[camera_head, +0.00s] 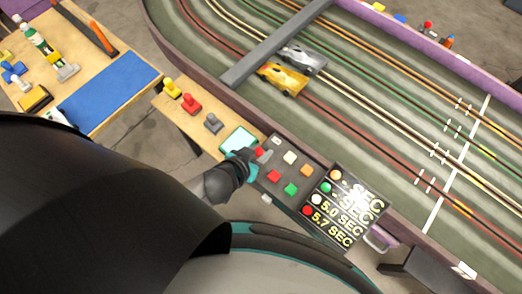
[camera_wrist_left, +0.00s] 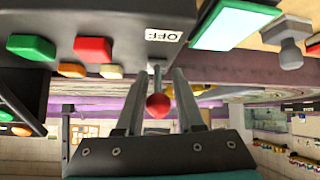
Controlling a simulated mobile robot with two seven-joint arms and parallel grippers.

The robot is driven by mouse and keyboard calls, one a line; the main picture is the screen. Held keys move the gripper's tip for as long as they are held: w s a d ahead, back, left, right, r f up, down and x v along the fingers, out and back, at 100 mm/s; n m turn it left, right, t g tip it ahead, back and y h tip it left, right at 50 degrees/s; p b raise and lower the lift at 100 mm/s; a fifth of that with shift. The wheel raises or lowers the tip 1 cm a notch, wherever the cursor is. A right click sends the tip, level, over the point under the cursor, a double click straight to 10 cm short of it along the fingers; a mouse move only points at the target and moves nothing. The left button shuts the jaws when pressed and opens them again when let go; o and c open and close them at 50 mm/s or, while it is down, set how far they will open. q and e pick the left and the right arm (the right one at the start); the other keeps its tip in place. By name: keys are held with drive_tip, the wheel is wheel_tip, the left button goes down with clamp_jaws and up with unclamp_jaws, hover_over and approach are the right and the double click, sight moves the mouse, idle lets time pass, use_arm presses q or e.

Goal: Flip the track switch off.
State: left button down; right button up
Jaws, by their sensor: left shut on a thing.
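The track switch is a small lever with a red ball tip on the dark control panel (camera_head: 273,189). The red ball (camera_head: 259,152) shows at the panel's upper left end in the head view. My left gripper (camera_head: 257,157) is at the lever, its dark body partly covering it. In the left wrist view the lever's red ball (camera_wrist_left: 158,105) sits between the two grey fingers (camera_wrist_left: 158,98), which are shut on the lever. A white OFF label (camera_wrist_left: 163,35) is on the panel beside the lever's base. My right gripper is not in view.
The panel also carries several coloured buttons, such as a green one (camera_head: 291,189). A timing display (camera_head: 340,207) stands right of it. A cyan-screened device (camera_head: 238,141) and grey, red and yellow controllers (camera_head: 190,102) lie to the left. Two slot cars (camera_head: 283,80) are on the track.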

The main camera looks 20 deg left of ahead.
use_arm(q)
drive_tip(key=shift+s+d, duration=0.15)
drive_tip(key=shift+d, duration=0.2)
drive_tip(key=c, duration=0.8)
unclamp_jaws()
drive_tip(key=shift+c, duration=0.2)
drive_tip(key=shift+o, duration=0.4)
drive_tip(key=shift+a, duration=0.1)
drive_tip(key=shift+a, duration=0.15)
drive_tip(key=p+v, duration=0.2)
drive_tip(key=v, duration=1.3)
drive_tip(key=shift+s, duration=0.15)
drive_tip(key=shift+f, duration=0.15)
